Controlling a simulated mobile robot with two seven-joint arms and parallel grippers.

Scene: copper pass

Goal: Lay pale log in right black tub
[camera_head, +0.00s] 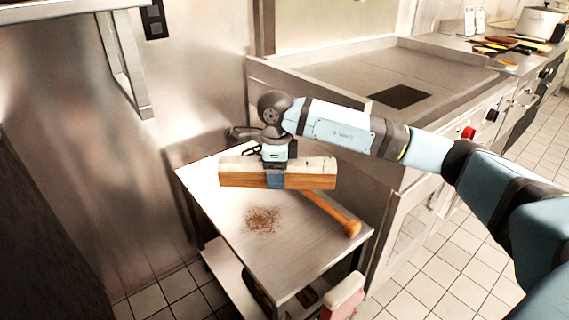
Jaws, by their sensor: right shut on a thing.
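The pale log (310,175), a split piece with a whitish top and orange-brown side, lies level across my right gripper (275,180). The right gripper comes down from above and is shut on the log near its middle. The log is over the back part of a small metal table (300,255); I cannot tell whether it touches the top. I see no black tub that I can make out in this view. My left gripper is not in view.
A wooden handle (335,215) with a rounded end lies on the table, partly behind the log. Brown crumbs (262,220) lie nearby. A lower shelf (228,270) is below. A metal counter (330,75) stands behind, and a wall shelf (75,20) is upper left.

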